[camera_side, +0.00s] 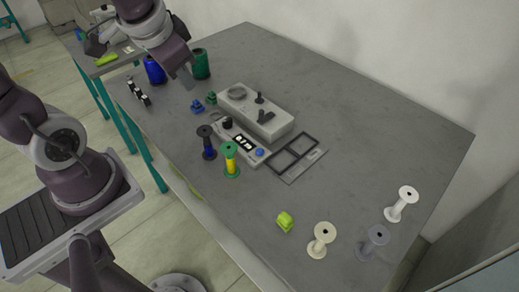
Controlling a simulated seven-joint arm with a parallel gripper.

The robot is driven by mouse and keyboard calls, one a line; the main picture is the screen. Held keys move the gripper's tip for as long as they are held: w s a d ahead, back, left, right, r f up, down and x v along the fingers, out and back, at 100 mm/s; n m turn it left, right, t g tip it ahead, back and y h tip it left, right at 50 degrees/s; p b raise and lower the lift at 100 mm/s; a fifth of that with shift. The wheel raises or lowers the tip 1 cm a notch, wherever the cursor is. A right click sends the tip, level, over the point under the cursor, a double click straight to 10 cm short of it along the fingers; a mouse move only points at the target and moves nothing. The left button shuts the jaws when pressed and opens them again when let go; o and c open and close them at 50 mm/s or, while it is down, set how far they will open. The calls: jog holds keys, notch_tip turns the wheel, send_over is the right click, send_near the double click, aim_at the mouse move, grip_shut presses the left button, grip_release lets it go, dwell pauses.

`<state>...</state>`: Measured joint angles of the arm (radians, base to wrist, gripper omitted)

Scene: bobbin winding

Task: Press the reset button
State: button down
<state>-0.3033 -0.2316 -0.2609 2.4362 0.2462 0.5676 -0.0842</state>
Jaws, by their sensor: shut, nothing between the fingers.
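A grey winding machine (262,116) sits in the middle of the table, with a lower control panel (238,142) along its front. The panel has a dark knob (227,123), a black-and-white display (243,141) and a round blue button (260,152) at its right end. I see no readable label, so I cannot tell for sure that the blue button is the reset button. My gripper (187,82) is at the upper left, shut and empty, close to the blue and green spools and well apart from the panel.
A blue spool (155,70) and green spool (201,64) stand at the back left. Dark-blue (207,143) and yellow-green (230,160) bobbins stand before the panel. A dark two-window frame (293,153) lies right of it.

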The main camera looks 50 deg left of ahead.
jog(key=w+f+m+h, duration=0.1)
jog(key=w+f+h, duration=0.2)
jog(key=w+f, duration=0.55)
jog(key=n+t+h, duration=0.1)
jog(key=t+h, duration=0.1)
jog(key=h, duration=0.4)
send_over(256, 150)
notch_tip(256, 150, down, 5)
jog(key=shift+f, duration=4.4)
jog(key=shift+f, duration=0.1)
jog(key=shift+f, duration=0.3)
